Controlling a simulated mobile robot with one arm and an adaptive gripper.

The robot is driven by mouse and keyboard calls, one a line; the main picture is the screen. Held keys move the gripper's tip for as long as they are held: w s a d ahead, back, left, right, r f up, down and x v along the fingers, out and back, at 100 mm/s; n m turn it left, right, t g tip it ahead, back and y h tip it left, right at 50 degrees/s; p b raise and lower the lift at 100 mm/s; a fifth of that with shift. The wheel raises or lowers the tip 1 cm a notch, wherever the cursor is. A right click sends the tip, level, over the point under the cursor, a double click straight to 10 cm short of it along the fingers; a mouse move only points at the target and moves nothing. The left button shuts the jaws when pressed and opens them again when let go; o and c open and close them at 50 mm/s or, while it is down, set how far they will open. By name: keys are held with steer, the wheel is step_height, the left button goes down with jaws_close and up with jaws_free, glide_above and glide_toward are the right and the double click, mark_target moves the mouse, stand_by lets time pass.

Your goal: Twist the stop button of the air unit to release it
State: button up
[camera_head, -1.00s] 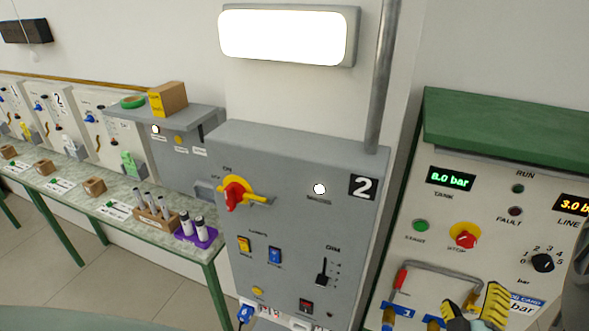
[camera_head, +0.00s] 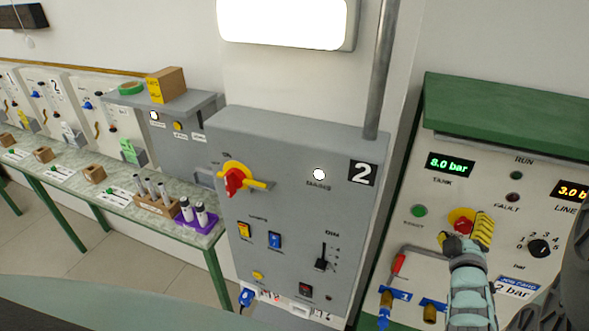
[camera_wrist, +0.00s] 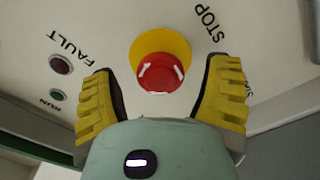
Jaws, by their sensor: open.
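The stop button is a red mushroom head with white marks on a yellow disc, on the white front of the air unit (camera_head: 436,178). In the wrist view the stop button (camera_wrist: 160,76) lies between and just beyond the two yellow fingers of my gripper (camera_wrist: 163,92). The fingers are open, one on each side, with gaps to the button. In the head view my gripper (camera_head: 464,232) is in front of the stop button (camera_head: 462,223) and partly covers it. The tank display (camera_head: 450,163) reads 8.0 bar.
A green start button (camera_head: 419,211) sits left of the stop button, and a numbered selector knob (camera_head: 539,248) sits right. A red-handled lever (camera_head: 398,264) and blue valve (camera_head: 394,294) are below. A grey panel marked 2 (camera_head: 290,160) stands to the left.

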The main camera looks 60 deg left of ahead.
steer(key=shift+w+a, duration=0.3)
steer(key=shift+c, duration=0.2)
